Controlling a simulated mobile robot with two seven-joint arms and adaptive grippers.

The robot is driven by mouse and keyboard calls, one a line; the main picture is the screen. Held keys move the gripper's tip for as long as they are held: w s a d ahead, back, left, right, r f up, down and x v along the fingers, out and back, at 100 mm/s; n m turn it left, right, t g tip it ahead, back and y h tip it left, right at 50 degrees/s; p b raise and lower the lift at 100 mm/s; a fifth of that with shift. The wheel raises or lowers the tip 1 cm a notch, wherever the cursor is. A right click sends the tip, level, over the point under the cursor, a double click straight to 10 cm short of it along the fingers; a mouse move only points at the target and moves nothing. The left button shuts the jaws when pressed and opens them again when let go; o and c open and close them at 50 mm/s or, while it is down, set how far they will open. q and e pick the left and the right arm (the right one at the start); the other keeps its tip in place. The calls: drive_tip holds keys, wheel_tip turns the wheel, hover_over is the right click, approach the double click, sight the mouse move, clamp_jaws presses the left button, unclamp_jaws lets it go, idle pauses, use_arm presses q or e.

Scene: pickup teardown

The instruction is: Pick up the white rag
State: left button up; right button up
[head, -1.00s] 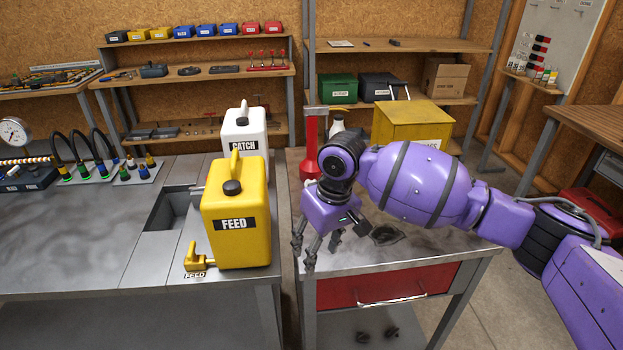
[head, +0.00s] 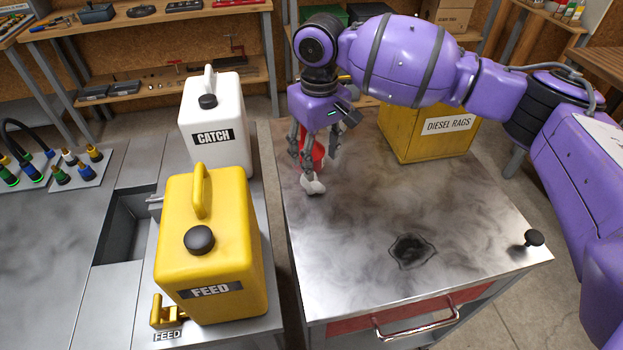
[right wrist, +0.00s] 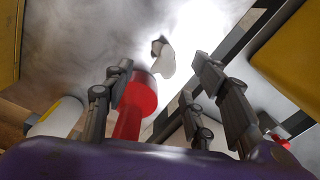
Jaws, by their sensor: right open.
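The white rag (head: 313,185) is a small pale crumpled piece on the left part of the metal cart top (head: 350,225). My right gripper (head: 313,164) points down just above it, fingers spread and empty. In the right wrist view the rag (right wrist: 164,58) shows slightly beyond the open fingertips (right wrist: 160,78), between the two sides. I cannot tell whether any fingertip touches it. My left gripper is not in view.
A red object (head: 319,152) stands close behind my right gripper. The yellow diesel rags box (head: 405,140) is at the back. A dark ragged patch (head: 410,251) and black knob (head: 534,238) are nearer. Yellow FEED (head: 215,255) and white CATCH (head: 215,120) jugs stand left.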

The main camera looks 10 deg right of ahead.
sight(313, 185)
wheel_tip(313, 185, down, 3)
drive_tip(key=shift+r, duration=0.15)
drive_tip(key=f, duration=0.5)
drive_tip(key=shift+w+a+f, duration=0.15)
drive_tip(key=shift+w+f, duration=0.15)
drive_tip(key=shift+f, duration=0.05)
drive_tip(key=c, duration=1)
